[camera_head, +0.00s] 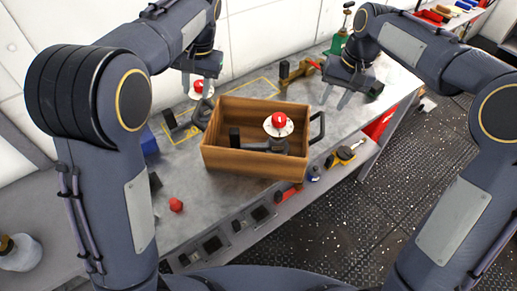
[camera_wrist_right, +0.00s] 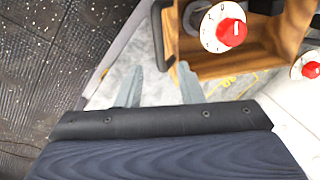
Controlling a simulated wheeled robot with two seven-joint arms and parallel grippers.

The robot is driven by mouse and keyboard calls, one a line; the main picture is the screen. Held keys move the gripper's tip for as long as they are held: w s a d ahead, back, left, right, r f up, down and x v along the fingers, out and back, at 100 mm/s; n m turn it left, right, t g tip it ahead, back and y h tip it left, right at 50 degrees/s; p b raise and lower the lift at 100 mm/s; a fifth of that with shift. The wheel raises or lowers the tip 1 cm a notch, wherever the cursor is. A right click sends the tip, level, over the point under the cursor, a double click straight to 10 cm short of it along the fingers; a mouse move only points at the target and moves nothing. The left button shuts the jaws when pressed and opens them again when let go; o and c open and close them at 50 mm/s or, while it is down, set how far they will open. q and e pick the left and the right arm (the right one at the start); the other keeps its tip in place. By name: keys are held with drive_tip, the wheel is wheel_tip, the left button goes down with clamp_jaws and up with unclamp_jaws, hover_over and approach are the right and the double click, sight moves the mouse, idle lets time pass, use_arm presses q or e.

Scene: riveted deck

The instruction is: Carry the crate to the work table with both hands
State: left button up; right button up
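The brown wooden crate (camera_head: 254,160) stands upright on the grey table, with a dark handle at each end. Its right handle (camera_head: 317,128) and left handle (camera_head: 203,114) are both free of my grippers. Inside the crate is a dark fitting with a white dial and red knob (camera_head: 278,121). My left gripper (camera_head: 198,90) is above and behind the left handle, fingers apart and empty as far as I see. My right gripper (camera_head: 335,98) is open and empty, behind and right of the right handle. In the right wrist view, the crate (camera_wrist_right: 262,62) and handle (camera_wrist_right: 158,35) lie beyond its open fingers (camera_wrist_right: 158,88).
Another white dial with red knob (camera_head: 200,88) stands behind the crate near the left gripper. A yellow clamp-like tool (camera_head: 293,72), green tool (camera_head: 338,42), and red piece (camera_head: 176,205) are on the table. A lower ledge with tools (camera_head: 345,155) runs along the front. Dark floor lies right.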

drive_tip(key=shift+d+r, duration=0.2)
drive_tip(key=shift+r, duration=0.85)
drive_tip(key=shift+d+r, duration=0.2)
drive_tip(key=shift+r, duration=0.8)
